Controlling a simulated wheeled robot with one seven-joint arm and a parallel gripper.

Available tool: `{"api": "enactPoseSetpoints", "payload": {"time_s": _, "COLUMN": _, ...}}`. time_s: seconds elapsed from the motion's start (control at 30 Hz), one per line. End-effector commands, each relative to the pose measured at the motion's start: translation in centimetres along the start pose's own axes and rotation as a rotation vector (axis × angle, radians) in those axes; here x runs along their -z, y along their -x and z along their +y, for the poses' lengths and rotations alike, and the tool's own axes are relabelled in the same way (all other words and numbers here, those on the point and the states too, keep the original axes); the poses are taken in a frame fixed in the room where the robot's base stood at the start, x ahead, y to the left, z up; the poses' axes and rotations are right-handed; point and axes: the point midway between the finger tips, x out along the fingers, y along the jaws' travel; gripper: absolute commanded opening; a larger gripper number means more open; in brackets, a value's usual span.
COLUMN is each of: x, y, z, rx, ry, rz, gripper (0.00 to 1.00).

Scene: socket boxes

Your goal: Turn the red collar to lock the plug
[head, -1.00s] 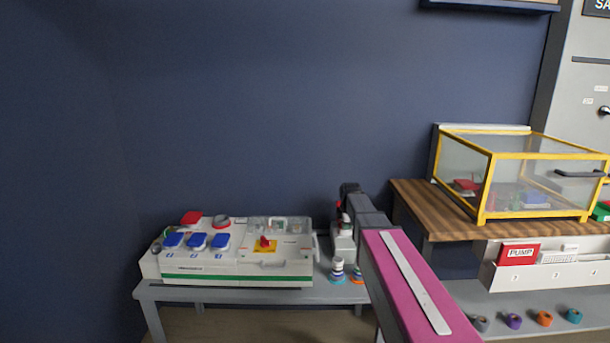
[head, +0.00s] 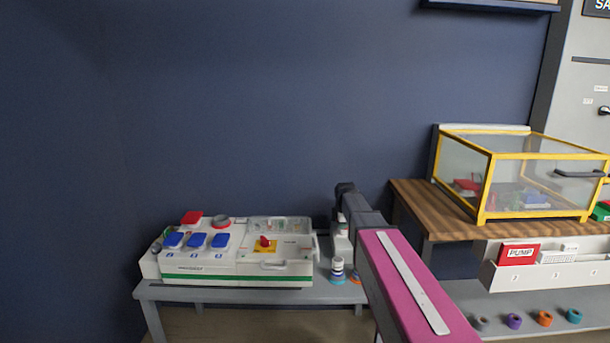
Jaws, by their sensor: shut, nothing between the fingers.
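The white socket box (head: 234,268) with a green stripe stands on the grey bench at left. A round fitting with a red ring (head: 222,221) sits on its top; I cannot tell whether it is the task's red collar. A second white unit (head: 342,246) stands right of the box, largely covered by my arm. My gripper (head: 338,216) is a small dark shape at the arm's far end, by the top of this unit. It is shut and empty. Its fingertips and any contact are too small to make out. I cannot clearly identify the plug.
The box carries blue lids (head: 197,240), a red lid (head: 191,217) and a red knob (head: 264,242) under a clear cover. Small ringed pieces (head: 338,270) stand on the bench (head: 215,294) close to my arm. A yellow-framed case (head: 490,190) is at right.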

Motion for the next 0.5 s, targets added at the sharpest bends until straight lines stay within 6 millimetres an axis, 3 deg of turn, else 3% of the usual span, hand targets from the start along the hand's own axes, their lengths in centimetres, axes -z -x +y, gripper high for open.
{"api": "enactPoseSetpoints", "payload": {"time_s": 0.5, "x": 0.28, "y": 0.22, "z": -0.61, "rx": -0.003, "ry": 0.000, "rz": 0.000, "gripper": 0.00}}
